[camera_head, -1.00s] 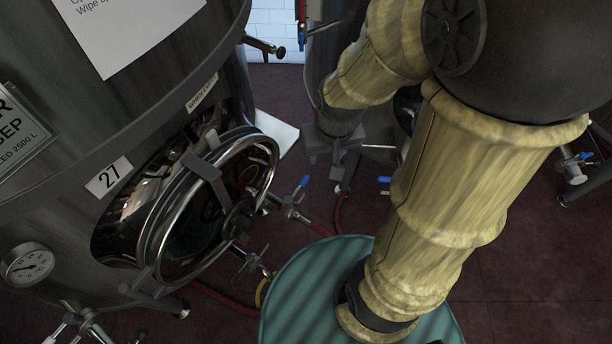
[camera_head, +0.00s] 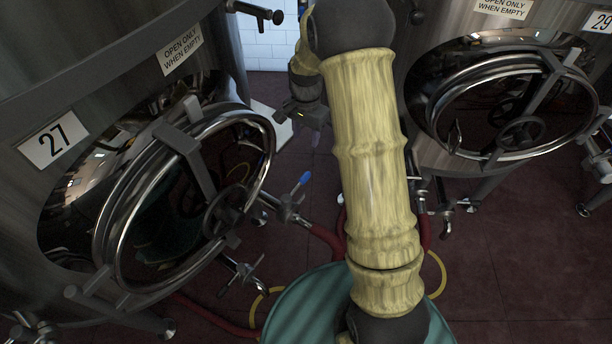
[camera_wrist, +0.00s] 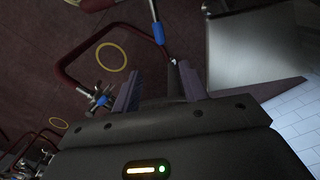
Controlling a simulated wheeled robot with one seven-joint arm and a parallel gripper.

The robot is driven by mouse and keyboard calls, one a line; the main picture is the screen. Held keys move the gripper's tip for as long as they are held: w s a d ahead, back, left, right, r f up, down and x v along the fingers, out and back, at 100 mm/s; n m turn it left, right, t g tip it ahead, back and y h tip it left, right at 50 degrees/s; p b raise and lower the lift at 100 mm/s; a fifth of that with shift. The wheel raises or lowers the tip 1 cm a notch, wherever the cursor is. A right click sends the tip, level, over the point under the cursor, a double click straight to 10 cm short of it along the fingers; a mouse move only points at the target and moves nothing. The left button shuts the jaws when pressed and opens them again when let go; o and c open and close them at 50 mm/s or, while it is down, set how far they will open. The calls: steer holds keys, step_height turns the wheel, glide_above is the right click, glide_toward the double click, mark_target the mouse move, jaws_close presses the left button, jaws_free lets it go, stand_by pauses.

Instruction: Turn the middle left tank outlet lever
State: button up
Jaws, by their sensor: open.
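A tank outlet valve with a blue lever (camera_head: 304,180) sits low beside tank 27 (camera_head: 52,142) in the head view, with a red hose at its end. My gripper (camera_head: 316,134) is above and a little right of that lever, partly hidden behind my arm. In the wrist view my gripper (camera_wrist: 158,88) is open, and no object is held between its fingers. A slim metal lever with a blue part (camera_wrist: 158,34) lies just beyond the fingertips. Another valve with a blue part (camera_wrist: 102,101) is left of the left finger. I cannot tell which tank each wrist-view lever belongs to.
Tank 29 (camera_head: 602,22) stands at the right with a round hatch (camera_head: 470,100). Tank 27's open-looking round hatch (camera_head: 110,215) juts out at the left. A green drum (camera_head: 300,305) stands in front. Red hoses and yellow rings lie around the dark red floor.

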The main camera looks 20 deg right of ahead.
mark_target(306, 174)
step_height(306, 174, down, 17)
steer(key=shift+f+p, duration=0.2)
steer(key=shift+p, duration=0.35)
stand_by(0.3)
jaws_close()
